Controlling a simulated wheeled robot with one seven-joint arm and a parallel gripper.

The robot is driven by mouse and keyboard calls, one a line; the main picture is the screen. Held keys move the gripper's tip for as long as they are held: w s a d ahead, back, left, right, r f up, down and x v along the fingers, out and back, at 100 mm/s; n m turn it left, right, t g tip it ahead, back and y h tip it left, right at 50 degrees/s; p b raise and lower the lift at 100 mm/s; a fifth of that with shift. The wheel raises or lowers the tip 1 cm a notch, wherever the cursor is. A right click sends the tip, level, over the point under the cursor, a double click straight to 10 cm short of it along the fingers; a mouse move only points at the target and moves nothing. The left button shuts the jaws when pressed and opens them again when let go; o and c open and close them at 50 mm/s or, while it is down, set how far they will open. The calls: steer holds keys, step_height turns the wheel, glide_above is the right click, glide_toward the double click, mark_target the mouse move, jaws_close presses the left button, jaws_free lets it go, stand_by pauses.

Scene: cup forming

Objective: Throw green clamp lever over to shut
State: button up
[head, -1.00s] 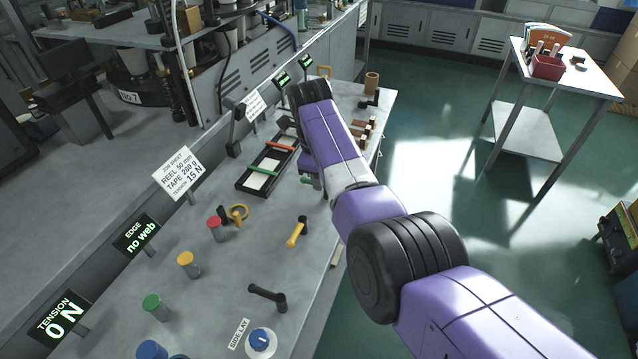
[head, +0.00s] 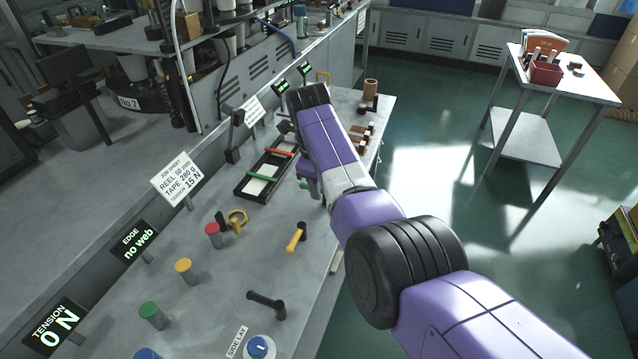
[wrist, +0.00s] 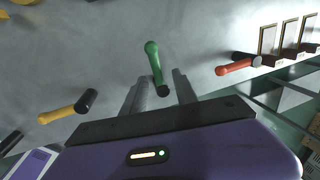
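The green clamp lever (wrist: 153,62) stands out from its black pivot (wrist: 163,90) in the wrist view, with its rounded green end pointing up the picture. My gripper (wrist: 157,88) is open, with one finger on each side of the lever near its pivot end. I cannot tell whether either finger touches it. In the head view only a small green part (head: 304,185) shows beside my gripper, near the black tray (head: 243,190). My arm hides the rest.
A red lever (wrist: 236,67) is to the right and a yellow lever (wrist: 60,113) to the left in the wrist view. Brown blocks (head: 360,133) stand beyond my arm. Coloured posts, including a red one (head: 213,235), stand on the nearer bench.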

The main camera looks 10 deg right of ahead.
step_height(320, 180, up, 8)
steer(key=s, duration=0.1)
steer(key=shift+s+a+f, duration=0.15)
steer(key=shift+a+f, duration=0.05)
steer(key=shift+a, duration=0.2)
stand_by(0.4)
